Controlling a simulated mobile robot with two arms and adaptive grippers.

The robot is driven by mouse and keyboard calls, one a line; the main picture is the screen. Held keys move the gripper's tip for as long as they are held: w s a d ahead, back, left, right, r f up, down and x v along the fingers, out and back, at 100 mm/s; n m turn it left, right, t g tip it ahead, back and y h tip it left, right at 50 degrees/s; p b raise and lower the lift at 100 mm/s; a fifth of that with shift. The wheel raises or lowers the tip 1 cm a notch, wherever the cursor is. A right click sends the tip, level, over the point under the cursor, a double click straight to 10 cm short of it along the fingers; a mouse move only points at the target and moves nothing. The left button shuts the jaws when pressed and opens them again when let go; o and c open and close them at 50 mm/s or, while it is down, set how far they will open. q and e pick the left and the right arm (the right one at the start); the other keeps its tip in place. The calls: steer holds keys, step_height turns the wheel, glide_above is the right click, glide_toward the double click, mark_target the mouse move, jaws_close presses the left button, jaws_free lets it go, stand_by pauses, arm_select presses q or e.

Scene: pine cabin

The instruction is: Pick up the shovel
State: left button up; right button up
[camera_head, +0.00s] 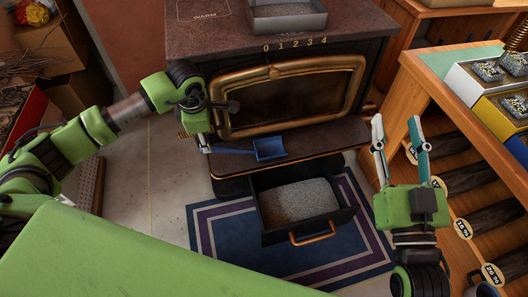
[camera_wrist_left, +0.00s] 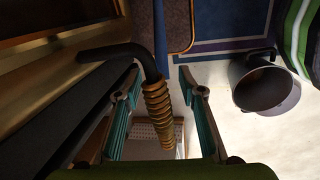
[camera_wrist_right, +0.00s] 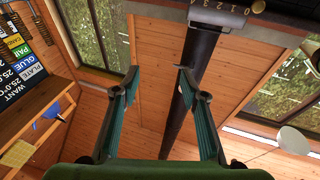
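The shovel (camera_head: 269,149) has a blue scoop and lies on the stove's front ledge, below the door. Its handle runs left, and its far end is partly hidden by my left arm. My left gripper (camera_wrist_left: 159,72) is open, with its fingers apart on either side of a brass-coiled, black-ended handle (camera_wrist_left: 157,105) by the stove door. I cannot tell whether it touches the handle. My right gripper (camera_head: 396,121) is open and empty, raised between the stove and the right-hand bench.
An open ash drawer (camera_head: 302,237) sticks out below the ledge over a blue rug (camera_head: 214,222). A grey bucket (camera_wrist_left: 262,82) stands on the floor. A wooden bench (camera_head: 455,105) with boxes bounds the right side. A tray (camera_head: 287,19) sits on the stove top.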

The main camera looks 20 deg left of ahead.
arm_select(q)
steer(key=shift+f, duration=0.35)
steer(key=f, duration=0.1)
steer(key=f+b, duration=0.1)
steer(key=f, duration=0.1)
steer(key=f+b, duration=0.1)
steer(key=shift+w+a+f, duration=0.15)
steer(key=shift+w+f, duration=0.05)
steer(key=shift+w, duration=0.05)
steer(key=shift+f, duration=0.15)
jaws_close()
arm_select(e)
steer(key=s+r+t+y, duration=0.1)
steer(key=s+r+t, duration=0.4)
steer(key=r, duration=0.4)
steer(key=shift+r+y, duration=0.25)
steer(key=shift+y, duration=0.15)
